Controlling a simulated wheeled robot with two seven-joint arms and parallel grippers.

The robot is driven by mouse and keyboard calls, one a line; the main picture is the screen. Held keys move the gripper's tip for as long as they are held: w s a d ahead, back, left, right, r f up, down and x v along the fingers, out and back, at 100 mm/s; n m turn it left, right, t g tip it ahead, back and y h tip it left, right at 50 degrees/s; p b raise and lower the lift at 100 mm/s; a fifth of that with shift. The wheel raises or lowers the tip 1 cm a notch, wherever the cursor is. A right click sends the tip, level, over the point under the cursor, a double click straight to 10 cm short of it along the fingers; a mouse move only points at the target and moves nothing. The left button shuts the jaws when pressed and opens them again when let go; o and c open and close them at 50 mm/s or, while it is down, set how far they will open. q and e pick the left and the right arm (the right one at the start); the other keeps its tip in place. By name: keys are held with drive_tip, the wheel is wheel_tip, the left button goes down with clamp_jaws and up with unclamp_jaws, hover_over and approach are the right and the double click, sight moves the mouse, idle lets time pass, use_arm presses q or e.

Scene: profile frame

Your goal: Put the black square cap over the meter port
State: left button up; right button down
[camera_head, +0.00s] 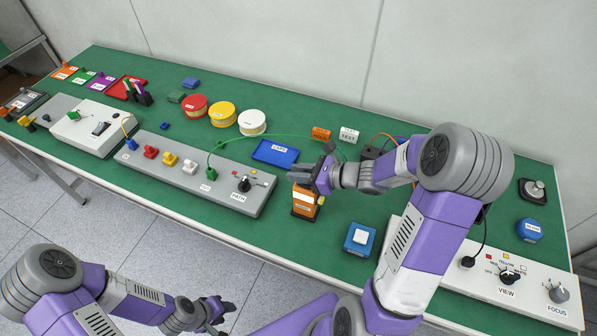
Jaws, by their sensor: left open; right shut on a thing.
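An orange meter (304,209) with a white label and a dark base stands upright on the green table, near the middle. My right gripper (306,175) is right at the top of the meter, shut on a small dark thing that looks like the black square cap. The cap is hard to tell from the dark fingers. The meter port is hidden behind the gripper, so I cannot tell whether cap and port touch. The blue tray labelled CAPS (275,152) shows no cap in it. My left gripper (222,308) is open and empty, low in front of the table.
A grey panel (165,172) with coloured plugs, a green cable and a PATH knob lies left of the meter. A blue block with a white button (359,239) stands to its right. A white panel with VIEW and FOCUS knobs (528,294) is at the right front.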

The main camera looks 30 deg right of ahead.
drive_tip(key=shift+f+b, duration=0.5)
drive_tip(key=shift+f, duration=0.1)
drive_tip(key=c, duration=0.9)
unclamp_jaws()
drive_tip(key=shift+c, duration=0.2)
drive_tip(key=p+v, duration=0.1)
drive_tip(key=v, duration=0.6)
drive_tip(key=shift+s+d, duration=0.15)
drive_tip(key=shift+d, duration=0.05)
drive_tip(key=shift+r, duration=0.15)
